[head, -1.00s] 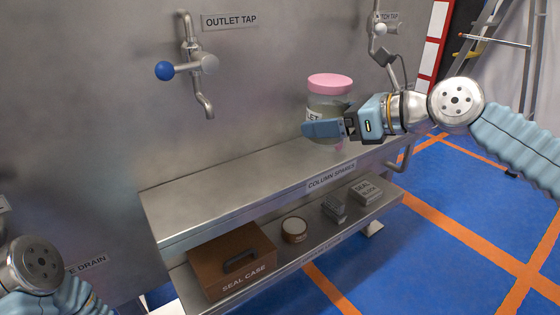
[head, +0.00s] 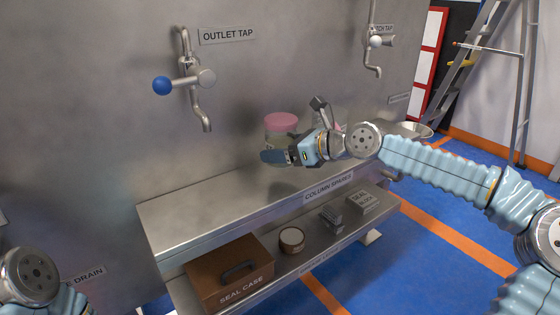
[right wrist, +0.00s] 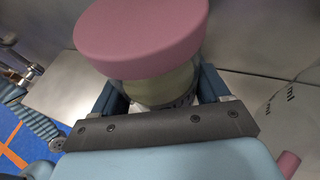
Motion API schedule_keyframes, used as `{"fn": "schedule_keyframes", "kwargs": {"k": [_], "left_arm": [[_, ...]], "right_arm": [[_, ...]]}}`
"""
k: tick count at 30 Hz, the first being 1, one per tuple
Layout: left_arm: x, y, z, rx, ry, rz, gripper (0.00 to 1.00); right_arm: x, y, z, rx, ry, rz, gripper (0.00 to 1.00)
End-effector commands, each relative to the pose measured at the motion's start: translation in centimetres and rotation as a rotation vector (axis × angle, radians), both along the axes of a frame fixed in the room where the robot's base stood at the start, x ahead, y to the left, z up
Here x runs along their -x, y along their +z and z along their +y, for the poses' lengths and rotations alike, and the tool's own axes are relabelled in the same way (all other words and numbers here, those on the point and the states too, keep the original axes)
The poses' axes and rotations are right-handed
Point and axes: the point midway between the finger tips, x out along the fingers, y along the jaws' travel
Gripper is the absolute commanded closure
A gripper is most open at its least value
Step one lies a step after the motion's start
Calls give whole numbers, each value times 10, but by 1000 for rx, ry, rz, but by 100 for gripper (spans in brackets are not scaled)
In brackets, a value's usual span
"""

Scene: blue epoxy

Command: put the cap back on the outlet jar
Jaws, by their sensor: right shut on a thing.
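My right gripper (head: 270,157) is shut on a jar with a wide pink cap (head: 281,122) and holds it above the upper steel shelf (head: 200,205). The jar body (head: 272,138) shows only in part between the cap and the fingers, and its label is hidden. In the right wrist view the pink cap (right wrist: 140,35) sits on top of the pale jar (right wrist: 165,88), between my fingers. My left gripper is out of view; only part of my left arm shows at lower left.
A clear container (head: 330,116) stands behind my right wrist; ml markings show on it in the right wrist view (right wrist: 285,105). The outlet tap (head: 200,105) is on the wall to the left. The lower shelf holds a seal case (head: 220,285), a round tin (head: 291,240) and blocks (head: 365,200). The upper shelf's left is clear.

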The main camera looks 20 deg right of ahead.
Motion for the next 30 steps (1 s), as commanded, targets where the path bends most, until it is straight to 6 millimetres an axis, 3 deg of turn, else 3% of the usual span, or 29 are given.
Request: {"fn": "schedule_keyframes", "kwargs": {"k": [5, 13, 26, 27, 30], "left_arm": [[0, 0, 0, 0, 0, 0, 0], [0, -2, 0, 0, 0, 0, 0], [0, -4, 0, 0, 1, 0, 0], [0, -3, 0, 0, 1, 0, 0], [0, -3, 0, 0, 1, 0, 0]], "right_arm": [[-1, -1, 1, -1, 1, -1, 100], [-5, -34, 2, -2, 1, 2, 100], [-5, -40, 2, 0, 1, 0, 100], [-5, -40, 2, 0, 1, 1, 20], [-5, -40, 2, 0, 1, 1, 5]]}}
